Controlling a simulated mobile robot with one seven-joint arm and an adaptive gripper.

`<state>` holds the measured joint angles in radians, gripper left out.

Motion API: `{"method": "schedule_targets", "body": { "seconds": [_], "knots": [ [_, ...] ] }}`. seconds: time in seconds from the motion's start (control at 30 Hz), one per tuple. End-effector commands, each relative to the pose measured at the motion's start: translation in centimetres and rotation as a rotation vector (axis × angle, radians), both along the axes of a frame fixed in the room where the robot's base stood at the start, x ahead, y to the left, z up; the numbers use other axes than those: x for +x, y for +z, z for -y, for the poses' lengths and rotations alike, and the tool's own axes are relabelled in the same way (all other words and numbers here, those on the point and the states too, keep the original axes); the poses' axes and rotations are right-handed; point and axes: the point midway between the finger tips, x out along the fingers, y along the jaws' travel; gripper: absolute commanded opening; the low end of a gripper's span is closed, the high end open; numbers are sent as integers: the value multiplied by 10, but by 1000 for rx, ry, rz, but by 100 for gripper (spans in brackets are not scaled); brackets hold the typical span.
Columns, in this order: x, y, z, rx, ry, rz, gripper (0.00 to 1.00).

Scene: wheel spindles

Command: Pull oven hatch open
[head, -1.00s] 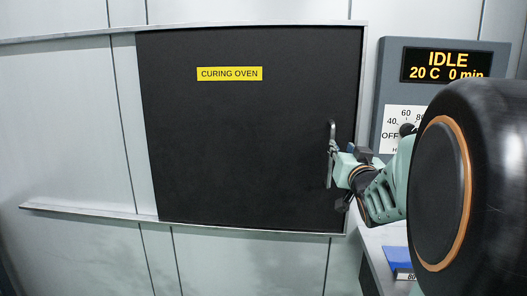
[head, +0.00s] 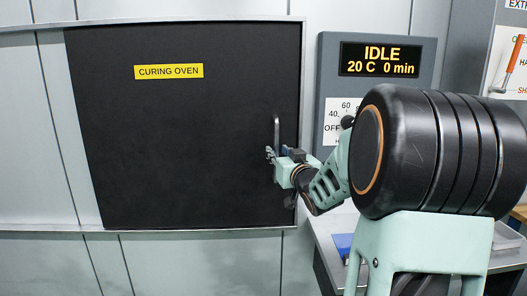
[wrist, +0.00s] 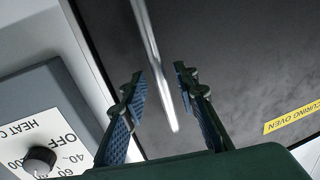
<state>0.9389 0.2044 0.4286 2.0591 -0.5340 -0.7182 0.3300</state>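The oven hatch (head: 180,140) is a large dark panel labelled "CURING OVEN" and looks closed in its pale frame. Its upright metal bar handle (head: 276,130) is near the right edge. My gripper (head: 271,156) is at the handle's lower part, partly covering it. In the wrist view the fingers of my gripper (wrist: 160,78) are open and spread. The handle (wrist: 152,55) runs between the fingertips there, with a visible gap on both sides. Any contact with the fingers is not visible.
A grey control box (head: 328,75) reading "IDLE 20 C 0 min" stands right of the hatch, and its dial (wrist: 39,162) shows in the wrist view. A bench (head: 325,235) with a blue item (head: 342,243) is below. Horizontal rails run left from the hatch.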

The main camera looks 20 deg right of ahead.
Motion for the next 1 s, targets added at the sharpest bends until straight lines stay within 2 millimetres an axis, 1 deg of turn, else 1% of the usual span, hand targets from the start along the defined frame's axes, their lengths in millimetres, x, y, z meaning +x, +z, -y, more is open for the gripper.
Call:
{"method": "schedule_targets", "body": {
  "seconds": [0.03,0.2,0.53,0.57,0.8,1.0],
  "knots": [
    [7,0,1,2,2,0,28],
    [20,0,3,1,0,0,28],
    [23,0,4,0,-1,0,28],
    [23,0,4,0,-1,0,26],
    [22,0,4,1,-1,0,0],
    [22,0,4,1,-1,0,0]
  ]
}}
